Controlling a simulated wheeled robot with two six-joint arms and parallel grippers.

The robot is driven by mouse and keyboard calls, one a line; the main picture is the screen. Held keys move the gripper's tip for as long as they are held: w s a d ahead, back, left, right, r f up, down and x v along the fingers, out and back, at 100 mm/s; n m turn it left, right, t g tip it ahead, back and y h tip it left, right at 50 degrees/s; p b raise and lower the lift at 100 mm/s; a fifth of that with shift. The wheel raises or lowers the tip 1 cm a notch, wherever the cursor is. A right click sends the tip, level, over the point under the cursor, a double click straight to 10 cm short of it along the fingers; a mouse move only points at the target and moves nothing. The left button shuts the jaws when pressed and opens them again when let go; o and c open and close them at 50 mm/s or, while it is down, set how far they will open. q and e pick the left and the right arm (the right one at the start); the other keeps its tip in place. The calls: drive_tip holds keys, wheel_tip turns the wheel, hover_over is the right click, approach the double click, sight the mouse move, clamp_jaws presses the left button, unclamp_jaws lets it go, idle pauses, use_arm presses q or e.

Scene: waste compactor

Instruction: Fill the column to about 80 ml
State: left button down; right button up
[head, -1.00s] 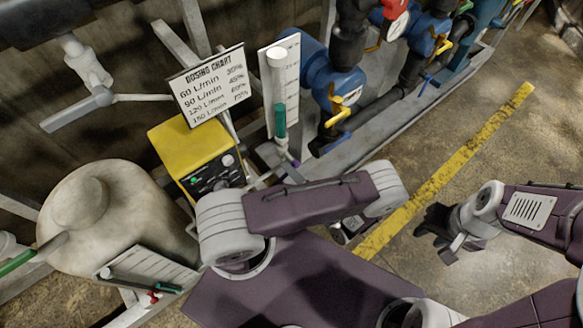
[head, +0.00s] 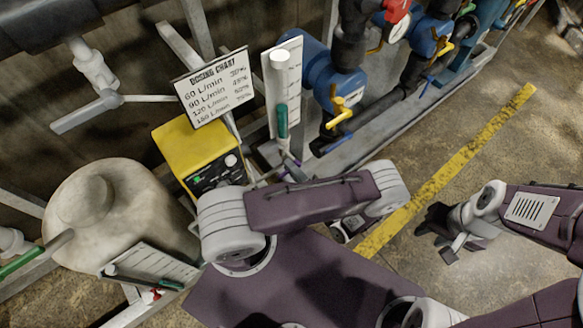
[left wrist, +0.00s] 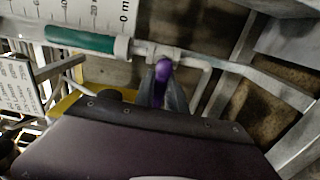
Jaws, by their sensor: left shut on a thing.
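The column (head: 281,85) is an upright clear tube on a white scale board, with green liquid (head: 282,121) in its lower part. In the left wrist view the column lies sideways, and its green liquid (left wrist: 80,40) reaches past the 40 mark; the exact level is hard to read at this angle. My left gripper (left wrist: 162,88) is shut on the purple valve handle (left wrist: 163,70) below the column's foot. In the head view the handle (head: 288,157) shows small, with the left fingers mostly hidden. My right gripper (head: 446,236) is open and empty over the floor.
A yellow dosing pump (head: 195,150) stands left of the column under a dosing chart (head: 212,85). A pale tank (head: 115,215) and a second scale board (head: 150,262) are at lower left. Blue pipes with a yellow handle (head: 341,110) stand right of the column. The right floor is clear.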

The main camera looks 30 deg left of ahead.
use_arm(q)
drive_tip(key=c, duration=1.4)
unclamp_jaws()
drive_tip(key=v, duration=0.9)
drive_tip(key=shift+p, duration=0.4)
